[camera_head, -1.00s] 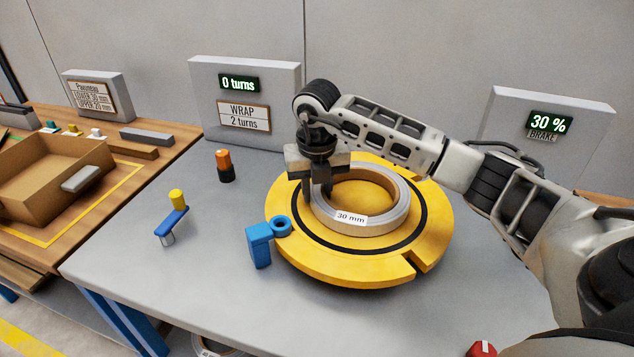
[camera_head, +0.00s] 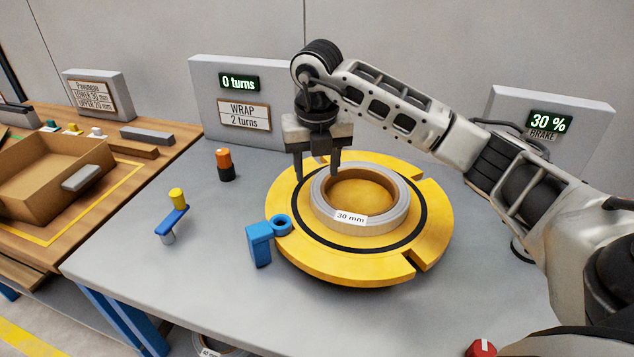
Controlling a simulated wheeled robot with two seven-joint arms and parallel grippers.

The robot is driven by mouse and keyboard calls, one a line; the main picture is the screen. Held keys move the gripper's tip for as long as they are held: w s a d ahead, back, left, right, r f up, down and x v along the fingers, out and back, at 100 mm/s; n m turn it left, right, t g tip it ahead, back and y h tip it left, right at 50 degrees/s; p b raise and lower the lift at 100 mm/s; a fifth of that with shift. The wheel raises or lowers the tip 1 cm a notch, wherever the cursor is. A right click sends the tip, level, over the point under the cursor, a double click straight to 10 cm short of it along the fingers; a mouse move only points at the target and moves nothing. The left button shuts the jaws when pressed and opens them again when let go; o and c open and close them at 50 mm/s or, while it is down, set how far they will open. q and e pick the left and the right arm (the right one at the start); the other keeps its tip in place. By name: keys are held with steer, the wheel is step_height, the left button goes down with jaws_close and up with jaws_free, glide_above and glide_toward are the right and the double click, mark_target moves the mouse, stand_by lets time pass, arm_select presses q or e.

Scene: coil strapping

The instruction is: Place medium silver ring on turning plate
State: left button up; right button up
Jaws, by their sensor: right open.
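The silver ring (camera_head: 378,226) with a "30 mm" label lies flat on the yellow turning plate (camera_head: 335,262), roughly centred inside its black circle. My right gripper (camera_head: 317,178) is open and empty, with its fingers pointing down just above the ring's far left rim. It looks clear of the ring. My left gripper is not in view.
A blue bracket (camera_head: 260,246) stands at the plate's front left edge. A blue lever with a yellow knob (camera_head: 177,198) and an orange-black cylinder (camera_head: 224,165) stand on the grey table (camera_head: 180,290). Sign boxes stand behind. A cardboard box (camera_head: 30,185) is on the left bench.

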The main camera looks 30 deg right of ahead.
step_height(320, 180, up, 6)
steer(key=shift+s+a, duration=0.2)
steer(key=shift+s, duration=0.1)
steer(key=shift+r, duration=0.1)
stand_by(0.3)
